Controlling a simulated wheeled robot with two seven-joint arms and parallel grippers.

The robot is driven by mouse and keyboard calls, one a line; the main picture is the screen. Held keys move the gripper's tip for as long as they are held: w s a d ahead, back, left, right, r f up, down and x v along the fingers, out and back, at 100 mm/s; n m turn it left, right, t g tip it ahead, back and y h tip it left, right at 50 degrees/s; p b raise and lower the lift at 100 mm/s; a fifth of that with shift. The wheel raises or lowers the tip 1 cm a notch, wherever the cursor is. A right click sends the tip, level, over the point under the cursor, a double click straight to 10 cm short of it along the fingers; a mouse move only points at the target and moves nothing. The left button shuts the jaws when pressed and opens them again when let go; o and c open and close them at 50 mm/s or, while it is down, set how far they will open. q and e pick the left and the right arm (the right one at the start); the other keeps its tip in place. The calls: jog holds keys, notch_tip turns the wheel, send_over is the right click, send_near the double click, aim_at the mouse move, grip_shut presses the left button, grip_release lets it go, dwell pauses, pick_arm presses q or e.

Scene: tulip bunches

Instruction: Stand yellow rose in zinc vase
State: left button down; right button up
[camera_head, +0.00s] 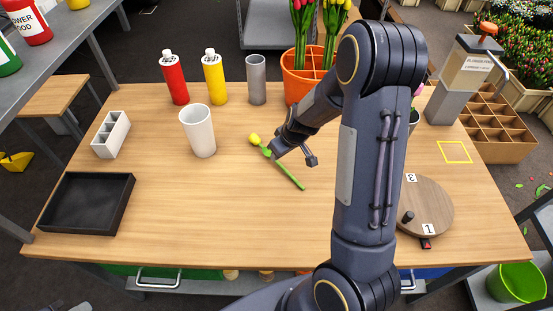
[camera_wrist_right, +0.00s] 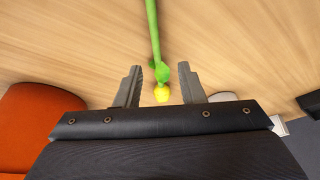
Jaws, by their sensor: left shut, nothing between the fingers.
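The yellow rose (camera_head: 291,178) lies on the table, its yellow head towards the back left and its green stem towards the front right. My right gripper (camera_head: 288,155) is open over the rose; in the right wrist view the rose (camera_wrist_right: 162,94) shows between the spread fingers (camera_wrist_right: 158,88), with its head near the palm. I cannot tell whether the fingers touch it. The zinc vase (camera_head: 256,80), a plain grey cylinder, stands upright at the back, left of the orange pot. My left gripper (camera_head: 68,308) only just shows at the bottom left edge, shut and empty.
A white vase (camera_head: 198,132) stands left of the rose; red (camera_head: 173,78) and yellow (camera_head: 214,78) bottles stand behind it. The orange pot (camera_head: 298,88) holds tulips. A black tray (camera_head: 86,203) is front left, a round turntable (camera_head: 428,203) right. The front middle is clear.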

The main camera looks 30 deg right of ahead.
jog(key=x, duration=0.7)
jog(key=shift+w+d+p, duration=0.1)
jog(key=shift+d+p, duration=0.2)
jog(key=shift+r, duration=0.1)
grip_shut()
